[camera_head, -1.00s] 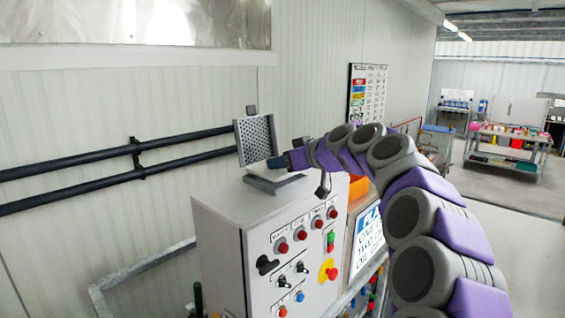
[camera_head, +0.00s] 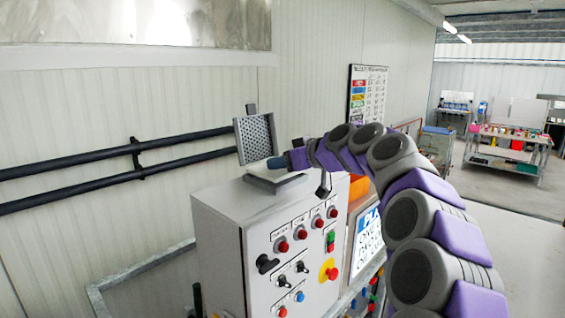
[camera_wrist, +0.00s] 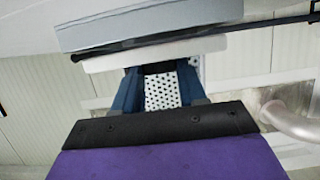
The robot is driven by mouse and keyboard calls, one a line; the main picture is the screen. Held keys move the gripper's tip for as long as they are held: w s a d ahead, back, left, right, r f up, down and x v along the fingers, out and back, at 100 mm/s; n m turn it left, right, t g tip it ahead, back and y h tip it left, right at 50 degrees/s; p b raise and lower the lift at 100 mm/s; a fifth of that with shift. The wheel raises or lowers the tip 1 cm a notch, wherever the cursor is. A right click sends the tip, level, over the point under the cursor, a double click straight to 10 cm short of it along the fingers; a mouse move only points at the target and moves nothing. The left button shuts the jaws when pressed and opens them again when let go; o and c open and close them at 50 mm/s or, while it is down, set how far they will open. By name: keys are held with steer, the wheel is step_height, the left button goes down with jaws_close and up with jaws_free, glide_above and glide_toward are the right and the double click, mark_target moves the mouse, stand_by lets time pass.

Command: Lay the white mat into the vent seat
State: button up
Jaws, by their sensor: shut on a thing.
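The white mat (camera_wrist: 105,62) shows in the wrist view as a pale slab across the tips of my gripper (camera_wrist: 160,82), whose blue fingers are shut on it. The grey vent seat (camera_wrist: 150,22) lies just beyond the mat, with a dark strip between them. In the head view the seat (camera_head: 277,186) sits on top of the control cabinet, and my gripper (camera_head: 277,163) is low over it. The mat is small there and hard to separate from the seat. I cannot tell whether they touch.
The perforated vent lid (camera_head: 256,139) stands open behind the seat; its holes also show between my fingers in the wrist view. The cabinet (camera_head: 221,240) carries several buttons and switches on its front. Black pipes (camera_head: 90,160) run along the wall to the left.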

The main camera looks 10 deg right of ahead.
steer(key=shift+f+b, duration=0.95)
steer(key=shift+f, duration=0.15)
steer(key=o, duration=1.2)
steer(key=shift+s, duration=0.1)
steer(key=v, duration=1.7)
steer(key=shift+b, duration=0.35)
